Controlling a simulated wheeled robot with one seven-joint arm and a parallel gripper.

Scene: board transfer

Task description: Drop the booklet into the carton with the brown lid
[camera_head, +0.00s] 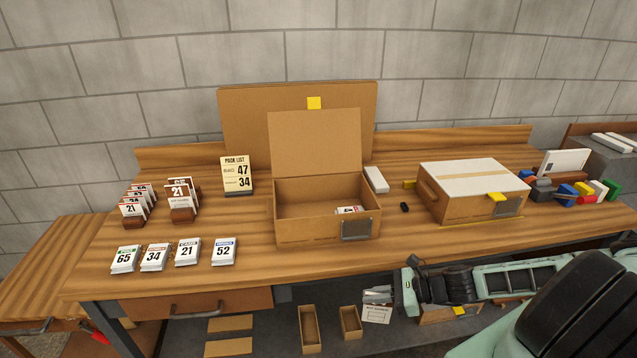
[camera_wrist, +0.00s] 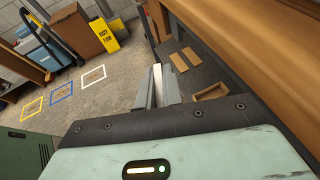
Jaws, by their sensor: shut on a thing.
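The open carton (camera_head: 292,235) stands mid-table with its brown lid (camera_head: 315,145) raised at the back. A small white printed item (camera_head: 349,210) lies inside it, partly hidden by the front wall. My gripper (camera_head: 378,292) is in front of the table and below its top edge, away from the carton. It is shut on a white booklet (camera_head: 376,314) with small print that hangs under the fingers. In the wrist view the booklet (camera_wrist: 157,85) shows as a thin white edge between the fingers (camera_wrist: 158,92).
A closed carton (camera_head: 455,208) with a white top stands at right. Several numbered booklet stacks (camera_head: 187,252) lie at left, near racks (camera_head: 182,214) and a pick list (camera_head: 237,175). The table's front edge (camera_head: 250,280) lies between my gripper and the open carton. Small open boxes (camera_head: 309,330) sit below.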

